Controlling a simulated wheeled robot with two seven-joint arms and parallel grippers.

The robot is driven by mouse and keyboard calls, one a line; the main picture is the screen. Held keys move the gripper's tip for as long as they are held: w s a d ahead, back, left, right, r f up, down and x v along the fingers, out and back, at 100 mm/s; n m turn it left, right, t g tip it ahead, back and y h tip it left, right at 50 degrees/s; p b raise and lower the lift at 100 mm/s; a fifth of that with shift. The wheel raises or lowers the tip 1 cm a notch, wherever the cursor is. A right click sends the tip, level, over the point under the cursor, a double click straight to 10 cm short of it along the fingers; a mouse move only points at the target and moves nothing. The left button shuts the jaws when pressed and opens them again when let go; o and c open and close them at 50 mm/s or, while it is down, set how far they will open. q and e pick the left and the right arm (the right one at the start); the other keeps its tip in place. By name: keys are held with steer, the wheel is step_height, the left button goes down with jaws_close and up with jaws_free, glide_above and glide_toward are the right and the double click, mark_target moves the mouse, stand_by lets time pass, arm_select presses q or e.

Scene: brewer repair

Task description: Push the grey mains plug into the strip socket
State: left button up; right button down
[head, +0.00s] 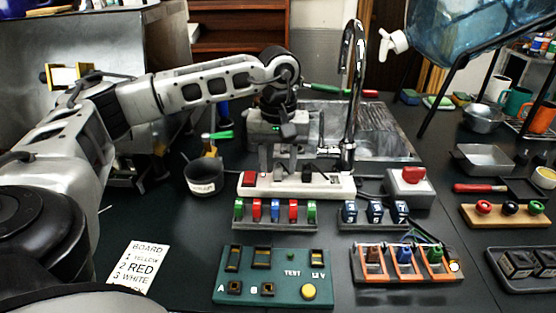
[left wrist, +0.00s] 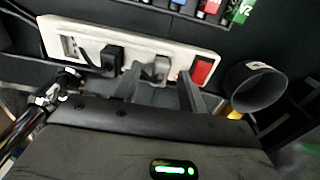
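The white power strip (head: 330,191) lies across the table behind the fuse blocks, with a red switch (head: 249,178) at its left end. It also shows in the left wrist view (left wrist: 185,50). The grey mains plug (left wrist: 161,69) is at the strip between the red switch and a black plug (left wrist: 112,57); I cannot tell how deep it sits. My left gripper (head: 281,172) points down over the strip. In the left wrist view its fingers (left wrist: 160,80) stand either side of the grey plug, apart, with a visible gap. My right gripper is not in view.
A dark cup (head: 204,178) stands left of the strip, and a grey box with a red switch (head: 408,186) stands right. A tap (head: 352,100) rises close behind. Fuse blocks (head: 274,214) and a green board (head: 272,278) lie in front.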

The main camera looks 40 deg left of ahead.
arm_select(q)
step_height(320, 180, up, 16)
steer(key=p, duration=0.2)
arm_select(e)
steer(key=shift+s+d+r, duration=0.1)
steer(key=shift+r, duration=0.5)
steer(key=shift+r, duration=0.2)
